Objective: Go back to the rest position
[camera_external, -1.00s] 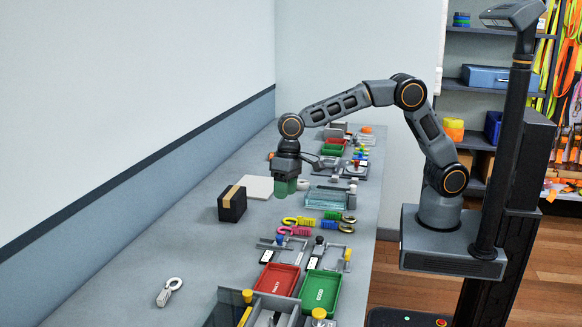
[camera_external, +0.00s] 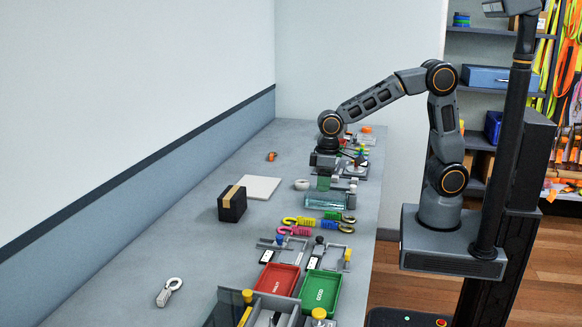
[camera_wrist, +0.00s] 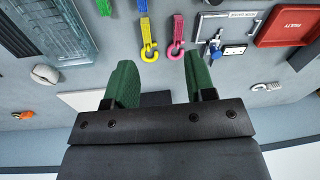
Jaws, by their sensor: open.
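My gripper (camera_external: 323,182) hangs over the far half of the bench, pointing down, above the far end of a clear glass-like tray (camera_external: 326,200). In the wrist view its two green fingers (camera_wrist: 155,85) are spread apart with nothing between them. The arm is bent, with its elbow raised.
A black box with a tan band (camera_external: 232,204) and a white flat plate (camera_external: 259,187) are on the bench's left. A red tray (camera_external: 278,279) and green tray (camera_external: 320,291) lie nearer. The bench's left side is mostly clear.

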